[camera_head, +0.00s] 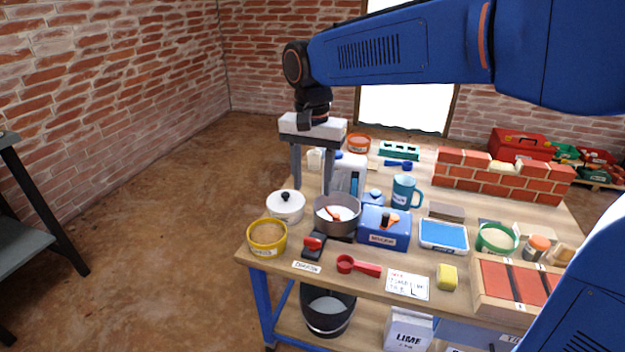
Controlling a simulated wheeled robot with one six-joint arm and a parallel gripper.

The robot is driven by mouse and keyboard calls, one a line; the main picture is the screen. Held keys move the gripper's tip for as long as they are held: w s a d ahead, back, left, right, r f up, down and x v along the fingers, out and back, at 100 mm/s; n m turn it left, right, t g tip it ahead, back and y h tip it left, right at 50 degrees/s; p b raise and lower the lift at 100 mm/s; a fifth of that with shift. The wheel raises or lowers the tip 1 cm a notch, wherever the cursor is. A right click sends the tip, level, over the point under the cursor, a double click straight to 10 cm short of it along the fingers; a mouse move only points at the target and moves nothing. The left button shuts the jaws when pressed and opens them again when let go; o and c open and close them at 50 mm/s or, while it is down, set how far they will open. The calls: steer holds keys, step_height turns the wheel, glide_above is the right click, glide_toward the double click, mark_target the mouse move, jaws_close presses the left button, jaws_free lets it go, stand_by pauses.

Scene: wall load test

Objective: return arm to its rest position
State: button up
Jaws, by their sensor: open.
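My blue arm reaches across the top of the head view from the right. My gripper (312,188) hangs down from its end, over the back left part of the workbench. Its two grey fingers are apart, with nothing seen between them that they grip. The fingertips are behind and above a grey pot (338,225) holding white stuff and a red-handled tool. Whether the fingertips touch anything cannot be told.
The wooden workbench (375,283) is crowded: a blue mug (404,192), a blue box (384,228), a yellow tub (267,238), a red scoop (357,266), a yellow sponge (447,277). A small brick wall (500,176) stands at the back right.

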steer(key=s+d+f+n+t, duration=0.2)
steer(key=s+d+f, duration=0.2)
steer(key=s+d, duration=0.6)
steer(key=s+d+f+n+t, duration=0.2)
steer(key=s+d+f, duration=0.2)
steer(key=s+d, duration=0.7)
steer(key=shift+d+t, duration=0.4)
steer(key=shift+d, duration=2.55)
steer(key=shift+s, duration=0.1)
